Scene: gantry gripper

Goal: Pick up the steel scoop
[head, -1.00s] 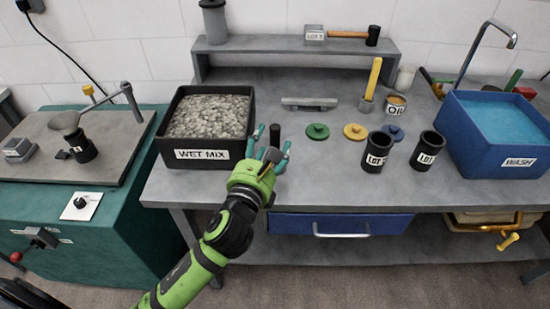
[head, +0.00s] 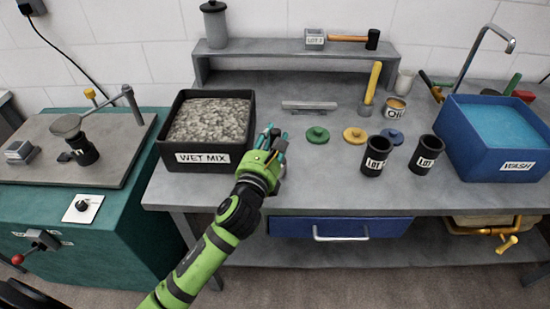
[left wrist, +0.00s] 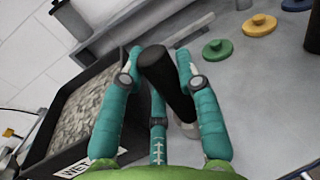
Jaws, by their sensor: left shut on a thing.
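The steel scoop shows in the left wrist view as a thick black handle (left wrist: 168,82) with a small grey metal part below it. My left gripper (head: 270,142), with teal fingers and a green body, is at the front of the bench just right of the WET MIX box. In the left wrist view its fingers (left wrist: 157,62) are shut around the black handle. In the head view the gripper hides most of the scoop. I cannot tell whether the scoop touches the bench. My right gripper is not in view.
The black WET MIX box (head: 203,160) of grey pebbles stands close left. A flat grey metal bar (head: 309,106) and green (head: 317,135), yellow (head: 356,135) and blue discs lie behind and right. Two black LOT cups (head: 376,158) and the blue WASH tub (head: 495,160) stand right.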

